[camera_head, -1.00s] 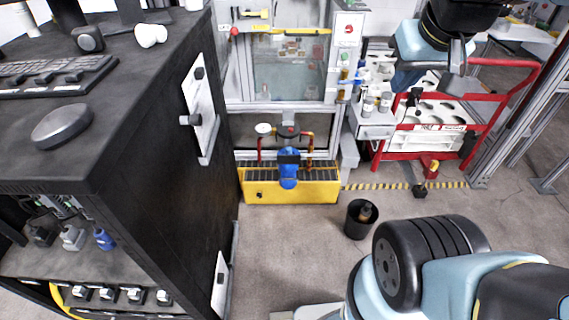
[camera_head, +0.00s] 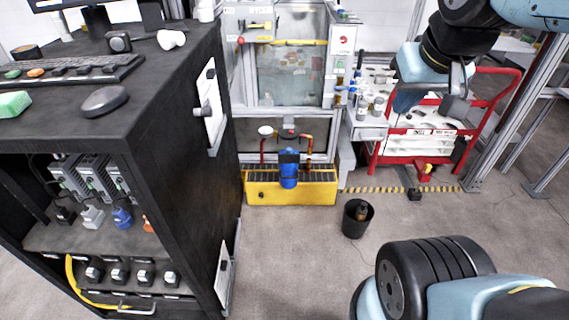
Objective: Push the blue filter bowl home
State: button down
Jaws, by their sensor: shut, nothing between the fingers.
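The blue filter bowl (camera_head: 288,176) stands upright at the front of the pipework, in the middle of the head view. A black part (camera_head: 288,156) is directly above it; I cannot tell whether the two are seated together or slightly apart. The copper and red pipes (camera_head: 309,147) run beside it.
A dark cabinet (camera_head: 185,130) fills the left. A black bucket (camera_head: 357,218) stands on the floor right of the yellow bin. A red cart (camera_head: 470,135) stands behind my gripper. The grey floor (camera_head: 290,270) is clear in front of the bin.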

aim_at(289, 162)
jog(key=z, duration=0.15)
jog(key=i, duration=0.9)
jog(key=u, duration=0.05)
